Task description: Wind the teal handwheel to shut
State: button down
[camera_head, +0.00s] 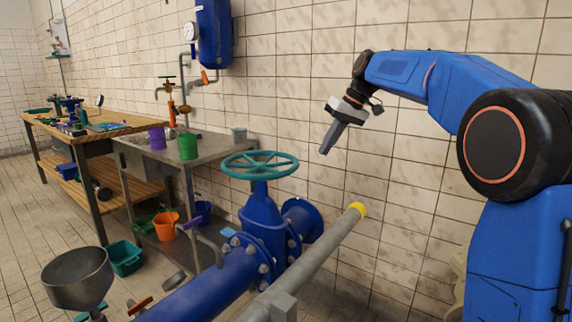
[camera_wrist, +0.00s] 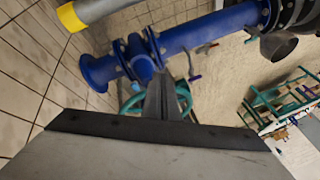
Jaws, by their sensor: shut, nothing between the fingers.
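The teal handwheel (camera_head: 260,165) sits level on top of a blue valve body (camera_head: 262,220) in the head view. My gripper (camera_head: 325,151) is above and to the right of the wheel, apart from it, with its fingers pointing down and left. The fingers are together with nothing between them. In the wrist view the shut fingers (camera_wrist: 166,82) cover part of the handwheel (camera_wrist: 137,102). The blue valve pipe (camera_wrist: 205,33) runs beyond them. The wheel's far side is hidden there.
A grey pipe with a yellow end (camera_head: 356,210) runs in front of the valve. A metal table (camera_head: 215,148) with purple and green cups stands behind left, and a wooden workbench (camera_head: 100,130) beyond it. A grey funnel (camera_head: 77,277) is at lower left. The tiled wall is close behind.

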jog(key=w+a+f+n+g+y, duration=0.1)
jog(key=w+a+f+n, duration=0.15)
jog(key=w, duration=0.55)
jog(key=w+a+f+n+g+y, duration=0.1)
jog(key=w+a, duration=0.2)
jog(key=w, duration=0.5)
jog(key=x, duration=1)
jog(key=shift+w+a, duration=0.35)
jog(key=shift+w, duration=0.1)
jog(key=shift+a+r, duration=0.1)
jog(key=shift+s+a+m+t, duration=0.25)
jog(key=shift+s+m+t, duration=0.1)
jog(key=shift+m+t, duration=0.1)
jog(key=shift+s, duration=0.1)
jog(key=shift+s+a+m+t, duration=0.45)
jog(key=shift+s+a+m, duration=0.2)
jog(key=shift+a+m, duration=0.15)
jog(key=s+a+m+t, duration=0.1)
jog(key=a+m, duration=0.1)
jog(key=s+a+m+t+h, duration=0.1)
jog(key=a, duration=0.1)
jog(key=shift+s+m, duration=0.1)
jog(key=shift+m, duration=0.3)
jog(key=shift+s+a, duration=0.2)
jog(key=shift+a, duration=1)
jog(key=shift+s+a, duration=0.15)
jog(key=shift+a, duration=1.05)
